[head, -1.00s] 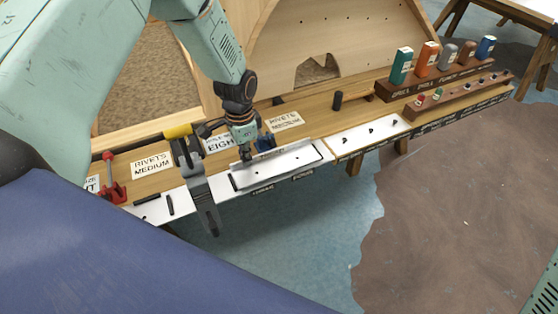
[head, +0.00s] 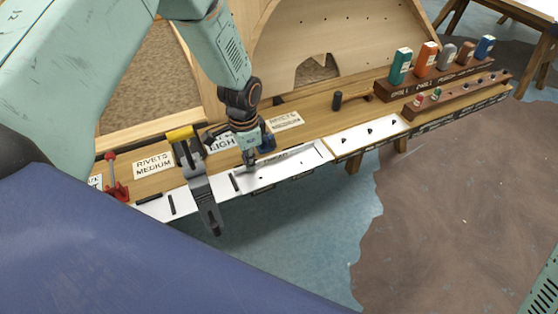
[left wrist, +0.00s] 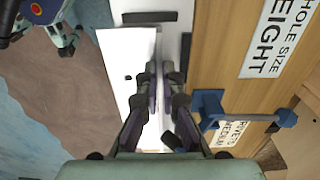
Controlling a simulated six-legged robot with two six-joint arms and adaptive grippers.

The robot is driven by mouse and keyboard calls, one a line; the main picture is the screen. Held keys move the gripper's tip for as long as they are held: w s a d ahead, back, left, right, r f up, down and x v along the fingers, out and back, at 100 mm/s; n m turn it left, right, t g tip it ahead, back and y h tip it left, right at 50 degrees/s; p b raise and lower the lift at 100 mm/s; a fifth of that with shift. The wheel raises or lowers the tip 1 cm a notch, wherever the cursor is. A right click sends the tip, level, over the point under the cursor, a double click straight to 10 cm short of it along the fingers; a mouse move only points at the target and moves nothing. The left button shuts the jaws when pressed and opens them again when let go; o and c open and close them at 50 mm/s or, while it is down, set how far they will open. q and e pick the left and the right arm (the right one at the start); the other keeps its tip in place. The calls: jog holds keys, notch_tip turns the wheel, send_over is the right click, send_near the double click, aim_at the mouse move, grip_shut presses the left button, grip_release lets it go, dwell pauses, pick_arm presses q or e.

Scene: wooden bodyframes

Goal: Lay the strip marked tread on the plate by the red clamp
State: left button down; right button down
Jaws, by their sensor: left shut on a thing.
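The pale strip with dark lettering (head: 277,159) is over the white plate (head: 300,168) with dark edge bars at the bench's front. The lettering is too small to read surely. My left gripper (head: 250,166) is shut on the strip, toward its left end. In the left wrist view my fingers (left wrist: 159,82) are closed together over the white plate (left wrist: 113,50); the strip is hardly distinguishable there. Whether the strip touches the plate is unclear. The red clamp (head: 116,182) stands at the bench's left end, beside another white plate (head: 157,209).
A black clamp with a yellow part (head: 183,136) stands between the red clamp and my gripper. A blue clamp (left wrist: 209,108) is close behind my fingers. Label cards (head: 154,165) line the bench. Bottles (head: 402,66) stand on a rack at right.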

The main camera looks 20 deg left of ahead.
pick_arm(q)
jog(key=shift+s+d+p, duration=0.5)
jog(key=shift+s+d, duration=0.4)
jog(key=shift+d, duration=0.15)
jog(key=shift+r, duration=0.15)
jog(key=shift+r+p, duration=2.25)
jog(key=shift+r, duration=0.2)
